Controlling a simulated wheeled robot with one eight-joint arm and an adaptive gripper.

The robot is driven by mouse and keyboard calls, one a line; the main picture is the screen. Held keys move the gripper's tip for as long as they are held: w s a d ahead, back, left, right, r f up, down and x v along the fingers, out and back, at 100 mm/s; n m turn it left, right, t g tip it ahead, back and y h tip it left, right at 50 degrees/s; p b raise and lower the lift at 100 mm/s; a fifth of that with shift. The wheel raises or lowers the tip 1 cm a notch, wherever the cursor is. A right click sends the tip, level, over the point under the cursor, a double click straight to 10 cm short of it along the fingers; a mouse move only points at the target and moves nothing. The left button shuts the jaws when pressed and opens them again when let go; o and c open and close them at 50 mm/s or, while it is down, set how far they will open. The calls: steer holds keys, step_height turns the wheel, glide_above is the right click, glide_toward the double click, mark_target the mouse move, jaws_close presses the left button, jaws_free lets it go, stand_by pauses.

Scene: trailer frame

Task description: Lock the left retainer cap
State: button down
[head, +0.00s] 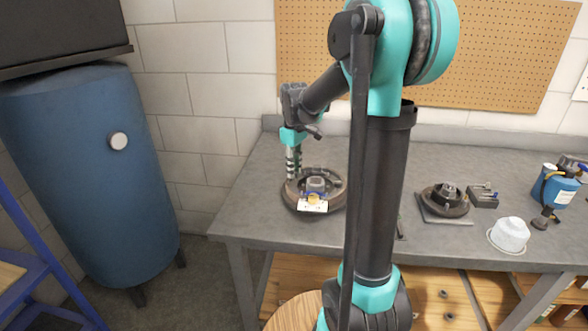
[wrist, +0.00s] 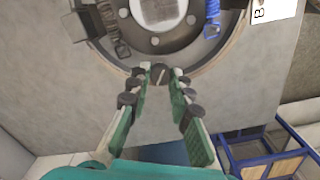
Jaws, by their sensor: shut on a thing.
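A round dark brake-like assembly (head: 331,177) lies on the grey bench, and part of its ring also shows at the top of the wrist view (wrist: 190,53). My gripper (head: 292,175) points down at the left side of this assembly. In the wrist view its fingertips (wrist: 159,76) are closed around a small dark round piece with a pale line across it, the left retainer cap (wrist: 158,72), at the ring's edge. The fingers partly cover the cap. I cannot tell how far it is turned.
A blue spring (wrist: 212,18) and a dark spring (wrist: 116,36) lie inside the ring. A white tag (head: 313,206) is at the assembly's front. Another dark round part (head: 446,200), a white lump (head: 510,234) and a blue bottle (head: 556,187) stand to the right.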

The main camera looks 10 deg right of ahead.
steer(key=m, duration=0.5)
steer(key=shift+m, duration=0.3)
steer(key=m, duration=0.5)
stand_by(0.4)
steer(key=c, duration=1.4)
jaws_free()
steer(key=shift+o, duration=0.2)
step_height(320, 180, up, 12)
